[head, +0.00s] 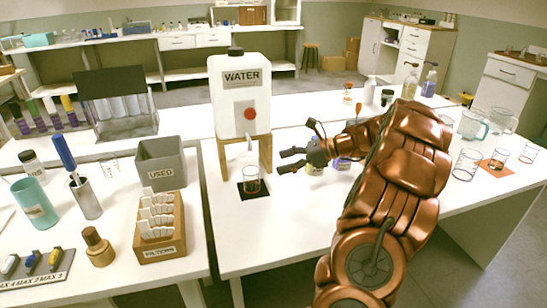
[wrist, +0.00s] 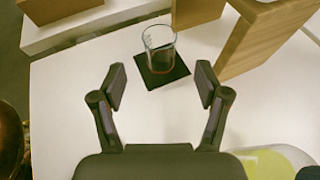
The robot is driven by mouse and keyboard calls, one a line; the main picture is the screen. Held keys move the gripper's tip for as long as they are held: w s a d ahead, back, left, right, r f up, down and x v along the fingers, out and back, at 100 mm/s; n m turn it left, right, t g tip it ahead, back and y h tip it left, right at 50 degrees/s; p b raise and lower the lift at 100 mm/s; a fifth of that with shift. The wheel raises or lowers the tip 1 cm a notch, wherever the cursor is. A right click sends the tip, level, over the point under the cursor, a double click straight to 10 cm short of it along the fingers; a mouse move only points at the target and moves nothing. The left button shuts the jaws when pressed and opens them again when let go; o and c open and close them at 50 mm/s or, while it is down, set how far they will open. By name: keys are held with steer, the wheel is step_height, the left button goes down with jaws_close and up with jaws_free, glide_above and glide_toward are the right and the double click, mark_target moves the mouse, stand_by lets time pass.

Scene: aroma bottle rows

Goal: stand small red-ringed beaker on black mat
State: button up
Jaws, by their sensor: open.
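A small clear beaker (head: 251,180) stands upright on the black mat (head: 247,194), under the tap of the water tank. A faint reddish band shows on it in the head view. In the wrist view the beaker (wrist: 159,47) stands on the black mat (wrist: 163,76), ahead of and between my fingers. My gripper (head: 286,161) is open and empty, to the right of the beaker and apart from it. In the wrist view my gripper (wrist: 161,85) has its two pads wide apart, with white table between them.
The white water tank (head: 240,95) sits on a wooden stand (head: 266,155) whose legs flank the mat. A grey USED bin (head: 161,165) and a filter box (head: 160,230) are at left. Several glass beakers and an orange mat (head: 494,165) are at right.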

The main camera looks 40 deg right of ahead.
steer(key=shift+s+d+r, duration=0.2)
steer(key=shift+s+d, duration=0.15)
steer(key=shift+s, duration=0.1)
steer(key=shift+a, duration=0.1)
steer(key=s+a+n+g, duration=0.3)
steer(key=a+n, duration=0.1)
steer(key=a, duration=0.6)
steer(key=s+a+n+g+h, duration=0.1)
steer(key=s+a+n+g, duration=0.3)
steer(key=a, duration=0.5)
steer(key=s+a+n+g, duration=0.2)
steer(key=a+n, duration=0.3)
steer(key=a, duration=0.5)
steer(key=s+a+f+n+g+h, duration=0.1)
steer(key=s+f+n+h, duration=0.1)
steer(key=s+n+h, duration=0.2)
steer(key=s+a+f+n+g+h, duration=0.1)
steer(key=s+n+h, duration=0.3)
steer(key=s+n, duration=0.6)
steer(key=shift+s+a+f+g, duration=0.35)
steer(key=shift+s+f+g, duration=0.5)
steer(key=shift+s, duration=3.2)
